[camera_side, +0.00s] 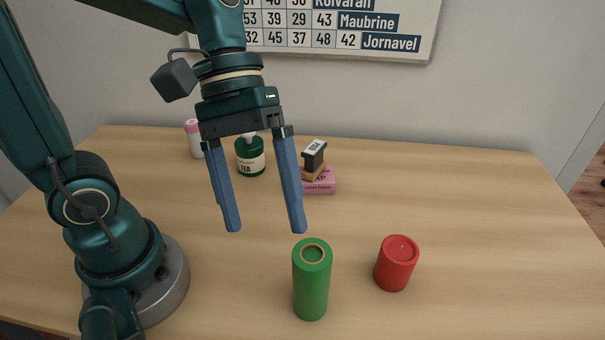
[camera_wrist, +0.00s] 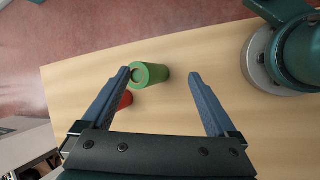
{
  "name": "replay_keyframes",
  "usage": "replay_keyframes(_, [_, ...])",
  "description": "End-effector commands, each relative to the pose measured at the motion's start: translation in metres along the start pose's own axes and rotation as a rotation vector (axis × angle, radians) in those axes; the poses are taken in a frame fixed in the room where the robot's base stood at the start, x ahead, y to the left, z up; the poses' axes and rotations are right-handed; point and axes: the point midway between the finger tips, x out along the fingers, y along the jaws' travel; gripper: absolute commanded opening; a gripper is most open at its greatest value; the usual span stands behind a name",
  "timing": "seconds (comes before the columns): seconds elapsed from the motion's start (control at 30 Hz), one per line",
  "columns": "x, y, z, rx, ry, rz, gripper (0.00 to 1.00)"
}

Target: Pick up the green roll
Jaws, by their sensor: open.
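The green roll (camera_side: 311,286) stands upright on the wooden counter near the front in the side view. It also shows in the wrist view (camera_wrist: 152,75), just past the tip of the left finger. My gripper (camera_side: 268,229) is open and empty, with its two blue fingers pointing down, above the counter and up and to the left of the roll in the side view. In the wrist view my gripper (camera_wrist: 160,75) has its fingers spread wide, and the roll appears between their tips, nearer the left one. The roll is not touched in the side view.
A red roll (camera_side: 396,263) stands right of the green one; it shows partly behind a finger in the wrist view (camera_wrist: 125,99). Further back are a green bottle (camera_side: 250,158), a white-and-pink container (camera_side: 194,141), a pink box (camera_side: 320,184) and a dark stamp (camera_side: 314,155). The right counter (camera_side: 480,210) is clear.

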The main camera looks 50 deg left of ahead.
Motion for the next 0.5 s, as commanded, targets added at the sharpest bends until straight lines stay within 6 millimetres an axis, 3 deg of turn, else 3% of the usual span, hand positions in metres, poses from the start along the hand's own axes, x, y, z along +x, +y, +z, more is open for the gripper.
replay_keyframes(0.3, [0.027,0.032,-0.022,-0.365,-0.437,0.09,0.94])
replay_keyframes(0.5, [0.048,0.035,-0.04,-0.525,-0.605,0.113,0.94])
